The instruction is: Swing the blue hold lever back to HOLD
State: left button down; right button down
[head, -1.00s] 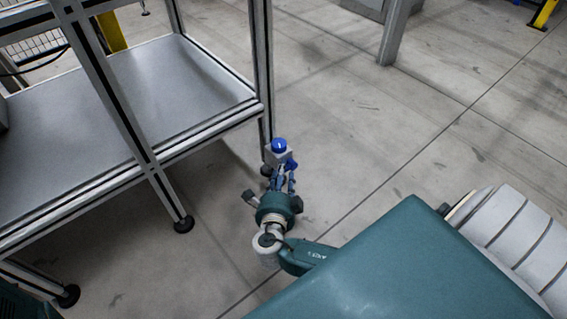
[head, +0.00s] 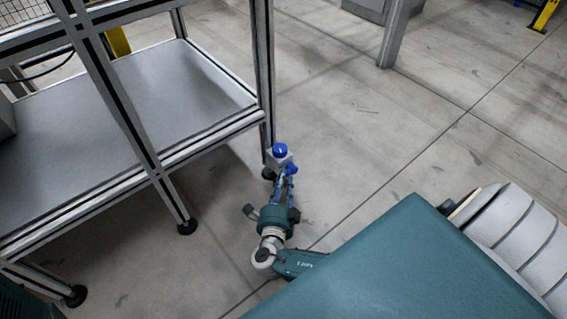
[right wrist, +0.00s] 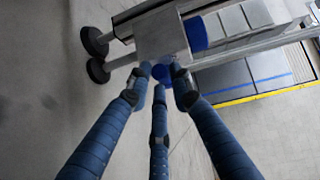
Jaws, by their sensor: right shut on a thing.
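The blue hold lever shows in the right wrist view as a small blue part (right wrist: 162,75) between my fingertips, below a grey box. Its round blue hub cap (head: 279,150) sits on the grey box (head: 273,161) by the frame's corner post. My right gripper (head: 289,172) is below the box, its blue three-fingered hand shut on the lever end. In the right wrist view the fingers (right wrist: 160,80) close around it from both sides and below, hiding much of it. Any HOLD marking is too small to read. My left gripper is out of view.
A metal frame with a grey shelf (head: 110,120) stands left of the lever. Its nearer post has a black foot (head: 187,227). Concrete floor (head: 390,150) lies open to the right. Another grey post (head: 393,40) stands at the back.

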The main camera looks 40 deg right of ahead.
jog(key=shift+w+d+r, duration=0.1)
jog(key=shift+w+r, duration=0.05)
jog(key=shift+r, duration=0.1)
jog(key=c, duration=1.7)
grip_release()
jog(key=shift+o, duration=0.2)
jog(key=shift+f, duration=0.1)
jog(key=r, duration=0.7)
jog(key=shift+w, duration=0.25)
jog(key=shift+s+r, duration=0.15)
jog(key=shift+r, duration=0.65)
jog(key=shift+s+r, duration=0.1)
jog(key=shift+r, duration=0.65)
